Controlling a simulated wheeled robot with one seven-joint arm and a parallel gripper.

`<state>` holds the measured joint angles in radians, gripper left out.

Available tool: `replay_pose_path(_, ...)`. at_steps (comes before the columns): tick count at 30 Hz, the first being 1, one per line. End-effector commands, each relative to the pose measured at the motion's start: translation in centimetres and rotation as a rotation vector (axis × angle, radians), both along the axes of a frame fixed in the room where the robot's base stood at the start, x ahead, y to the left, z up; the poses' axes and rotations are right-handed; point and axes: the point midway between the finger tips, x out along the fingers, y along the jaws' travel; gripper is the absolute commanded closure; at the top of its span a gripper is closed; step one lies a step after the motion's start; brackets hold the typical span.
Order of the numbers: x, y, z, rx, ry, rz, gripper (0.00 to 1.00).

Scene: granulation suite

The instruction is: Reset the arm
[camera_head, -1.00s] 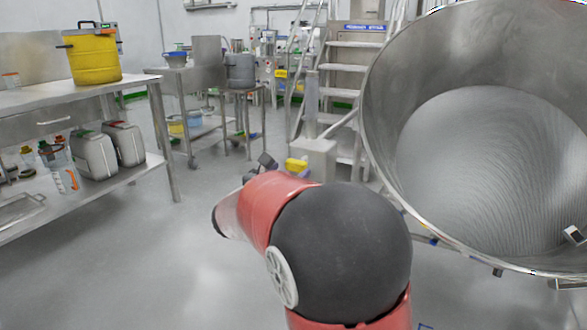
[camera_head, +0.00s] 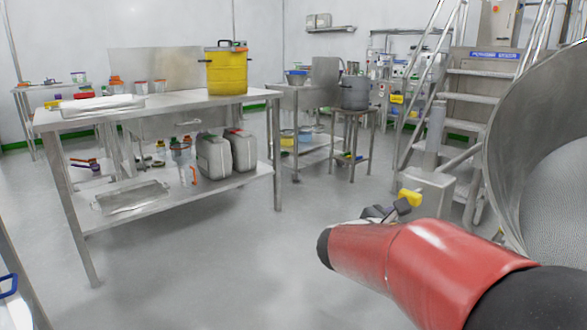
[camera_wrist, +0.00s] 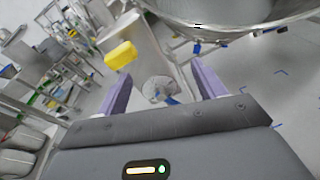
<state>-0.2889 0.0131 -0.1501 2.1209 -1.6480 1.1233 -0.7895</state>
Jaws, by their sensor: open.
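My arm, red and black, reaches in from the lower right in the head view. My gripper (camera_wrist: 160,92) shows in the wrist view with its two purple fingers spread apart.
A steel table (camera_head: 150,107) with a yellow pot (camera_head: 227,70) stands at left. A large steel vessel (camera_head: 510,150) is close at right, beside steps (camera_head: 470,98). A grey pot (camera_head: 354,92) stands on a small stand. The floor (camera_head: 240,270) between table and arm is clear.

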Motion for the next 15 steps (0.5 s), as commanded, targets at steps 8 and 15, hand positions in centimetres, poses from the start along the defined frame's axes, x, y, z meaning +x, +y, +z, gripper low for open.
replay_pose_path(8, -13.6, -0.1, -5.0, 0.821, -0.376, -0.43, 0.31)
replay_pose_path(15, -21.3, 6.5, -8.2, 1.463, -0.701, -0.848, 0.31)
